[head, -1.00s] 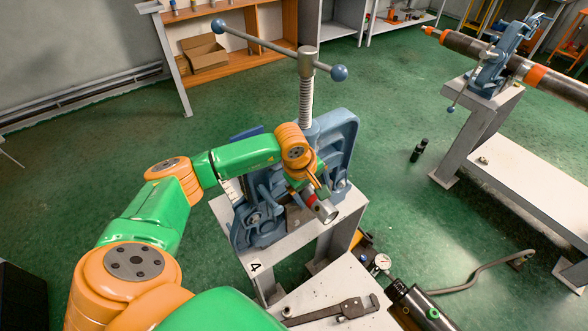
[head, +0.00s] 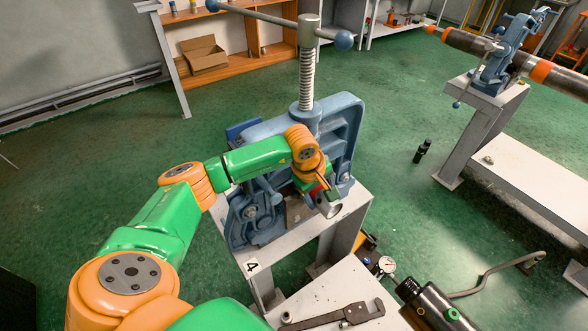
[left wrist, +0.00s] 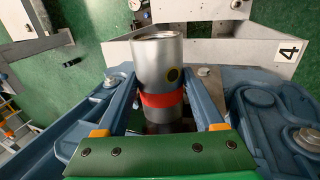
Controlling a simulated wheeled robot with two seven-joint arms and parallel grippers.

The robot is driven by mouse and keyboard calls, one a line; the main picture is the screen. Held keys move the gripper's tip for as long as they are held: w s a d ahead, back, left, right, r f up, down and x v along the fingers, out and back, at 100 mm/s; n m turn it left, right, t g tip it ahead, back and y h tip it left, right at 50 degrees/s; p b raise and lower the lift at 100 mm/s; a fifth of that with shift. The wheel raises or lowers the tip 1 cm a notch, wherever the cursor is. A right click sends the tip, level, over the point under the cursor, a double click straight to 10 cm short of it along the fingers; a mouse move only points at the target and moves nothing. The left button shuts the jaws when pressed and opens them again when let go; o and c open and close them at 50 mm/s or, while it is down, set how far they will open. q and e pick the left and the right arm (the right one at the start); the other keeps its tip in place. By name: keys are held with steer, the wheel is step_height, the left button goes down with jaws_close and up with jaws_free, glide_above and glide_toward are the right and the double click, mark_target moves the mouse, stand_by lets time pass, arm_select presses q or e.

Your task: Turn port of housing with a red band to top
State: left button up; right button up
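The housing (left wrist: 155,65) is a grey metal cylinder with a red band (left wrist: 162,99). It sits in the blue pipe vise (head: 258,215), and its open end points out over the bench marked 4. In the left wrist view its round dark port (left wrist: 172,75) faces the camera, right of the cylinder's midline. In the head view the housing's end (head: 331,209) shows below my left gripper (head: 321,190). My left gripper's two blue fingers (left wrist: 160,85) lie along both sides of the housing and appear closed on it. My right gripper is not in view.
The vise's tall screw (head: 307,80) and crossbar rise behind my left wrist. A plate with a wrench (head: 345,314), a gauge (head: 386,265) and a black cylinder (head: 437,308) lie in front. Another bench (head: 515,165) stands at the right. Green floor lies between.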

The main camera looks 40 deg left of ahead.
arm_select(q)
steer(key=shift+c, duration=0.9)
steer(key=shift+w+g+y+b, duration=0.2)
steer(key=shift+g+y+b, duration=0.1)
steer(key=shift+g, duration=0.5)
steer(key=shift+w+d+f+g+b, duration=0.1)
steer(key=shift+f+g+b, duration=0.05)
steer(key=shift+g+b, duration=0.55)
steer(key=shift+y+b, duration=0.3)
steer(key=shift+b, duration=0.1)
steer(key=o, duration=1.4)
